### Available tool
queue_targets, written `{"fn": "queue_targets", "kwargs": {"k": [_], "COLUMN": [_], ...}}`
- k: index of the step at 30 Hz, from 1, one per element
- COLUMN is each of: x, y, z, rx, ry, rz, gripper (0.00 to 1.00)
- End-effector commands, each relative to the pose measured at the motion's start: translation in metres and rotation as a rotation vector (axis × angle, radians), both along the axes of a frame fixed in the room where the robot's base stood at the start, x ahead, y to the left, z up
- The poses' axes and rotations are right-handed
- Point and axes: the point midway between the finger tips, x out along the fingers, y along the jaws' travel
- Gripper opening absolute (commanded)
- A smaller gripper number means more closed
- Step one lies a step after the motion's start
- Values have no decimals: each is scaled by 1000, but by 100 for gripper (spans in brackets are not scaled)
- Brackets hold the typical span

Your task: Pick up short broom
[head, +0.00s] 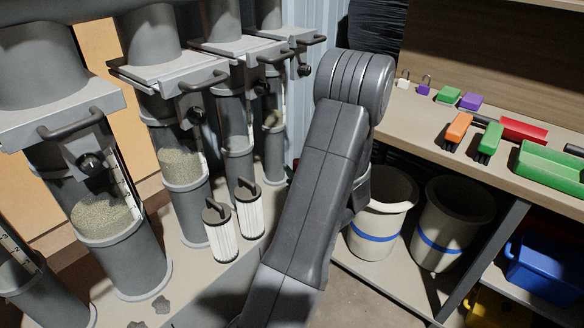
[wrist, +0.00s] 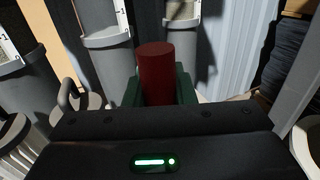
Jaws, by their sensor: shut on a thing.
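In the wrist view my gripper (wrist: 160,90) is shut on a dark red round bar (wrist: 156,68). The bar sticks out past the green fingers on both its sides. Only this rounded stub shows, with no bristles or broom head in view, so I cannot tell from it alone whether it is the short broom. In the head view my arm hides the gripper and the held thing. No other long-handled broom can be made out.
Grey hopper columns (head: 182,185) and two white ribbed filters (head: 219,232) stand left of my arm. At right, a bench (head: 411,127) carries small brushes (head: 459,131), a green tray (head: 549,172) and padlocks. Two pale buckets (head: 453,219) and a blue bin (head: 545,268) sit below.

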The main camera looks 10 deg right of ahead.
Motion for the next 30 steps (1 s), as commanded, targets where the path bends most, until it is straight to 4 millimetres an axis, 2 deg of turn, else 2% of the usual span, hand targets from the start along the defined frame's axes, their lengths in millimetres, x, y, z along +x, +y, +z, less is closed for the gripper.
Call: {"fn": "queue_targets", "kwargs": {"k": [8,18,24,30], "x": [-41,-117,-144,-155], "y": [-13,-33,-40,-43], "z": [2,2,1,1], "rx": [1,2,1,1], "ry": [0,-1,-2,-2], "rz": [-5,-5,-3,-1], "gripper": [0,0,0,0]}}
